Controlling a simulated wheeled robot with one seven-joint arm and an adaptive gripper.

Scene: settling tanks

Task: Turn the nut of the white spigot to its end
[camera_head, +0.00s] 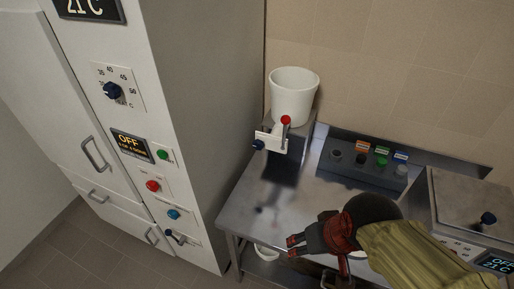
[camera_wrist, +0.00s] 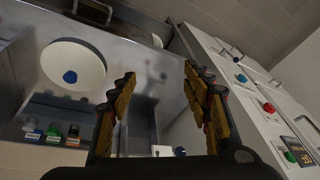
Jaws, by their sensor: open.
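A white tank (camera_head: 292,97) stands on a grey stand at the back left of the metal bench. A white spigot (camera_head: 277,131) comes out of its front, with a red ball (camera_head: 286,120) on a lever beside it. I cannot make out the spigot's nut clearly. A small white panel with a dark blue knob (camera_head: 258,144) is just below; the knob also shows in the wrist view (camera_wrist: 180,152). My gripper (camera_head: 291,246) is open and empty above the bench front, apart from the spigot. Its spread fingers show in the wrist view (camera_wrist: 157,76).
A tall white cabinet (camera_head: 173,120) with knobs and buttons stands close left of the bench. A dark rack (camera_head: 362,170) with coloured caps is at the bench back. A lidded metal unit (camera_head: 465,205) is at right. A white round piece with a blue knob (camera_wrist: 70,77) lies near my gripper.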

